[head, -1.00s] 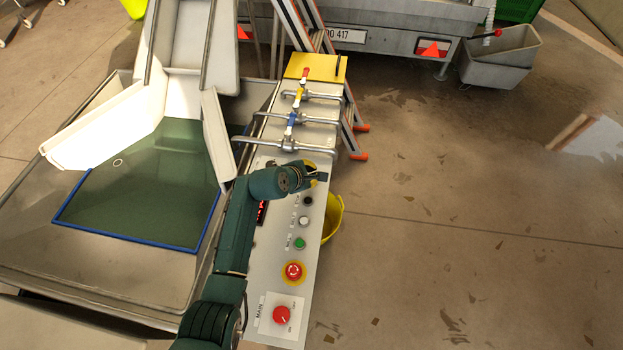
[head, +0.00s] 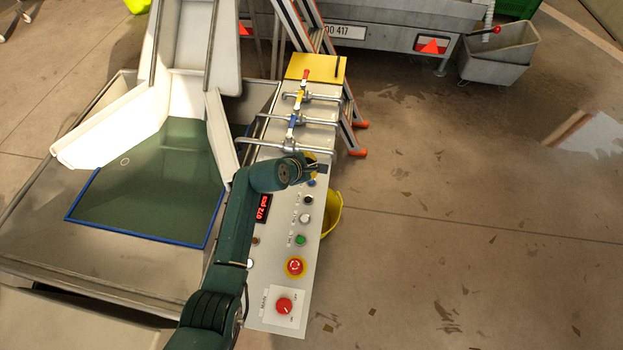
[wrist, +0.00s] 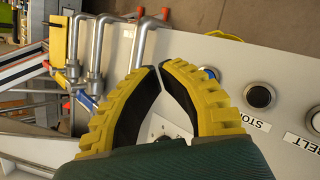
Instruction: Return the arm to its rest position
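My dark green arm (head: 236,225) reaches from the bottom of the head view up along the left side of the control panel. My gripper (head: 322,169) is above the panel, between the pipe valves and the row of buttons. In the wrist view, the yellow, black-lined fingers of my gripper (wrist: 159,67) curve inward with their tips almost together. Nothing shows held between them. The fingers and wrist hide part of the panel.
The control panel (head: 268,240) has a black button (head: 308,200), a green button (head: 300,240), a red emergency stop (head: 295,267) and a red main switch (head: 284,306). Metal pipes with coloured valve handles (head: 292,120) stand close beyond my gripper. A yellow bucket (head: 333,213) is right of the panel.

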